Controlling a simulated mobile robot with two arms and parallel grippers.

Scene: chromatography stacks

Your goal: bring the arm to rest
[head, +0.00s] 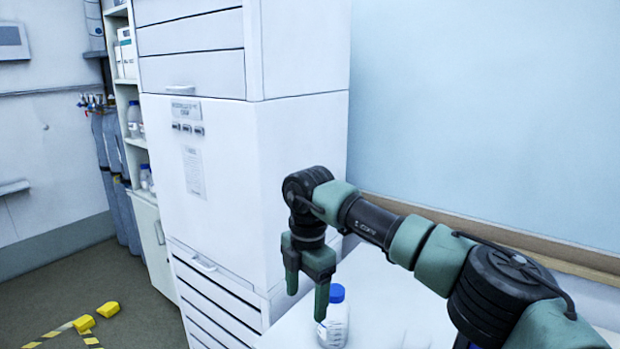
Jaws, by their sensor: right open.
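My right arm comes in from the lower right, with green and black links. My right gripper (307,284) points down with its two green fingers apart and nothing between them. It is just above and to the left of a clear bottle with a blue cap (333,326) on a white bench top (385,290). One finger overlaps the bottle's left edge in the picture; I cannot tell whether they touch. The bottle stands upright. My left gripper is not in view.
A tall white instrument cabinet (215,190) stands close behind the gripper. Shelves with bottles (134,118) and grey gas cylinders (112,165) are at the left. Yellow blocks (107,309) and striped tape lie on the floor. A pale blue wall (490,110) backs the bench.

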